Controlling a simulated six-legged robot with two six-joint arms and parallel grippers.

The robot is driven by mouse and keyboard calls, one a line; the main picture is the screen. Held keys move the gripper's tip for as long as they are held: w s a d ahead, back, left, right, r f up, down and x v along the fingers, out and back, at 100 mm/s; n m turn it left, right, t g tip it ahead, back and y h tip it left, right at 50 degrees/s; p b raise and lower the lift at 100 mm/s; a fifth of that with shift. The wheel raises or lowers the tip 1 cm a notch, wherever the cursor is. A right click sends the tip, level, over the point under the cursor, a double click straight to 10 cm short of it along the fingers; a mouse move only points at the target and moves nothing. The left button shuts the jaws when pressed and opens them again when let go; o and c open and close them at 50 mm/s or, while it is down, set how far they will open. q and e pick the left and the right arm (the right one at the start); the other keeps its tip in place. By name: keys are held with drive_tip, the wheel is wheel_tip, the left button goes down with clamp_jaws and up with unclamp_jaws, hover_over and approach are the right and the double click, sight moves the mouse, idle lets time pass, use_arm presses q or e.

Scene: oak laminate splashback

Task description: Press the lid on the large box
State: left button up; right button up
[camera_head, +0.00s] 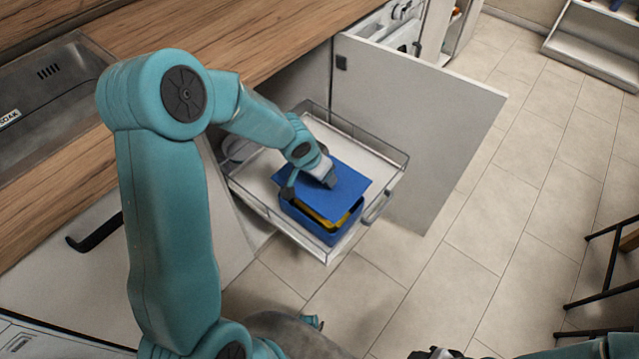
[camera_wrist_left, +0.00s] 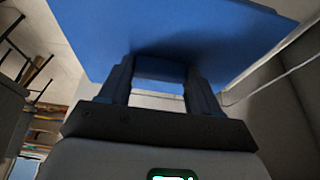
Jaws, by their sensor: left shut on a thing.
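The blue lid (camera_head: 348,184) is held flat-side up above the blue box (camera_head: 312,227), in the pulled-out drawer. It also shows in the left wrist view (camera_wrist_left: 230,28). Something yellow (camera_head: 322,219) shows between the lid and the box's front rim. My left gripper (camera_head: 325,183) is shut on the lid, and its two fingers (camera_wrist_left: 160,72) meet the lid in the wrist view. Whether the lid touches the box is hard to tell.
The clear-sided drawer (camera_head: 378,147) has free floor behind and right of the box. A white cabinet door (camera_head: 420,125) stands open to the right. A wooden worktop (camera_head: 225,40) with a sink (camera_head: 50,95) runs along the left. Tiled floor lies open at the right.

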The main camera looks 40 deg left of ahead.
sight(319, 189)
use_arm(q)
drive_tip(key=shift+f+b, duration=2.75)
drive_tip(key=shift+f, duration=0.5)
drive_tip(key=shift+f+b, duration=0.1)
drive_tip(key=shift+b, duration=0.65)
drive_tip(key=shift+f+b, duration=0.55)
drive_tip(key=shift+b, duration=0.25)
idle(0.5)
drive_tip(key=o, duration=1.3)
drive_tip(key=shift+c, duration=0.2)
